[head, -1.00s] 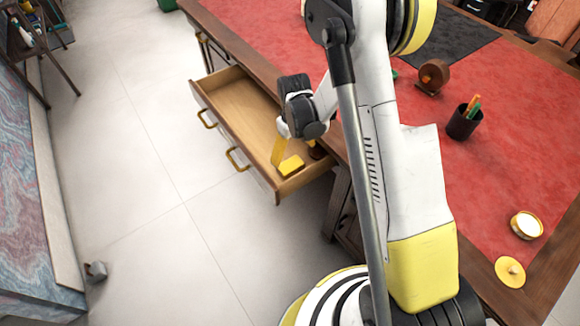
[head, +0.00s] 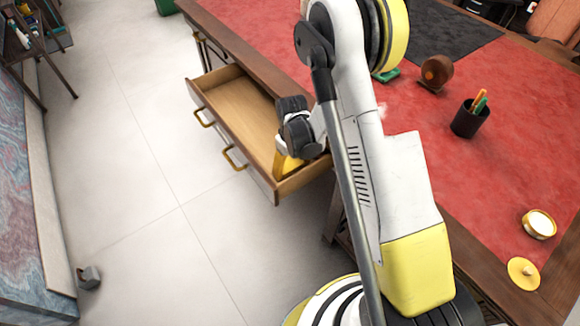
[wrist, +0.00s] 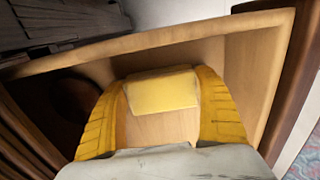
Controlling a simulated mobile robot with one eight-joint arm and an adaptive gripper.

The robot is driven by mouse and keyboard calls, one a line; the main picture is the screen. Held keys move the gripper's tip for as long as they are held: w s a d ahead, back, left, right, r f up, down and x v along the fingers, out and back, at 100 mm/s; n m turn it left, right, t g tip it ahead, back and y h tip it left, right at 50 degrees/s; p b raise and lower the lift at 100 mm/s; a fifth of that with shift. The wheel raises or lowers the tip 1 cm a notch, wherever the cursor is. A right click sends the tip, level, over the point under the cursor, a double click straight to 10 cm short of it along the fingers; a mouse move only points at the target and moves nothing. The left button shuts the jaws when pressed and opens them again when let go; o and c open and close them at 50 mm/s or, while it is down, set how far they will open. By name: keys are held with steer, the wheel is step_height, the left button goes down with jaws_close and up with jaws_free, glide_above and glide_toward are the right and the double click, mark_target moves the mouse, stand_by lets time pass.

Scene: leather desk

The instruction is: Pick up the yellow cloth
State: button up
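The yellow cloth (wrist: 162,90) is a small folded block lying on the floor of the open drawer in the wrist view. My gripper (wrist: 163,84) has its two yellow fingers spread wide, one on each side of the cloth. The fingertips reach about level with the cloth's far edge. I cannot tell whether either finger touches it. In the head view my gripper (head: 285,165) is down inside the drawer's near corner, and the wrist and fingers hide the cloth.
The wooden drawer (head: 228,98) is pulled out from the desk, and its walls stand close around my gripper. A dark round thing (wrist: 68,105) lies in the drawer left of the fingers. The desktop (head: 480,170) holds a pen cup (head: 469,120) and a round tin (head: 539,224).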

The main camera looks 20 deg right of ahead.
mark_target(292, 165)
steer(key=shift+c, duration=0.6)
step_height(292, 165, up, 9)
steer(key=p, duration=0.4)
steer(key=shift+r+p, duration=0.35)
steer(key=shift+r, duration=0.2)
steer(key=shift+o, duration=0.6)
